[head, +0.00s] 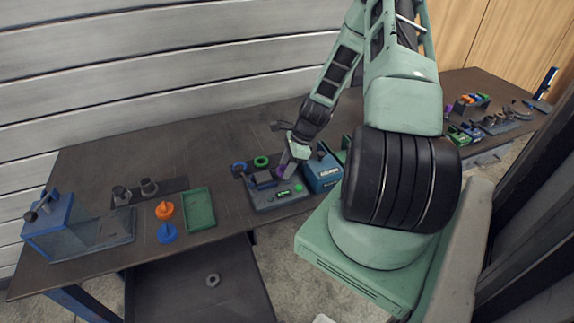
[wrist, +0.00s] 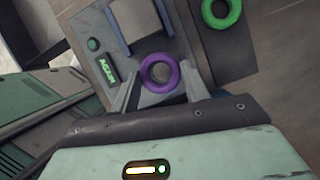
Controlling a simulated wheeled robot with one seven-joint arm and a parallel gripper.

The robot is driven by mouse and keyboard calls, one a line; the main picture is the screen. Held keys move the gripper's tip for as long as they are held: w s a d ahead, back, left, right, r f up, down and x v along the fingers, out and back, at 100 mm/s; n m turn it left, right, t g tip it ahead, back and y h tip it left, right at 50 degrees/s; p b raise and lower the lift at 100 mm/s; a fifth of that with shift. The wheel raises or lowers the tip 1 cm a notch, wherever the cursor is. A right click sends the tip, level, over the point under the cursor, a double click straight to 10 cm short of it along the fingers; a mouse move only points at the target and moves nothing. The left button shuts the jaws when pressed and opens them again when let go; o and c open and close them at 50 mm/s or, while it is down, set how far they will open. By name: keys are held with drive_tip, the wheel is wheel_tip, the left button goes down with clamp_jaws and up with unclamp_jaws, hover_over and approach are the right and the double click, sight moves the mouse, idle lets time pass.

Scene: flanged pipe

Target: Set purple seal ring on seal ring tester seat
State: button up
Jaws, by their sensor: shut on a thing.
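The purple seal ring (wrist: 146,74) is between the two fingers of my gripper (wrist: 160,76), which is shut on it. In the wrist view the ring is over the grey face of the seal ring tester (wrist: 112,50). A grey round surface shows through the ring's hole; I cannot tell whether the ring touches the seat, which is mostly hidden. In the head view my gripper (head: 284,172) is low over the tester (head: 272,203), and a little purple shows at its tip.
A green ring (head: 261,161) and a blue ring (head: 239,167) lie behind the tester. A blue box (head: 322,175) stands close on its right. A green tray (head: 199,209) and orange (head: 164,210) and blue (head: 167,233) parts are to the left. Bare table lies between tray and tester.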

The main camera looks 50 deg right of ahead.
drive_tip(key=shift+f+b, duration=0.3)
drive_tip(key=shift+f, duration=0.2)
idle(0.3)
drive_tip(key=o, duration=1.4)
drive_tip(key=shift+o, duration=0.2)
drive_tip(key=shift+r+p, duration=2.95)
drive_tip(key=shift+r, duration=0.6)
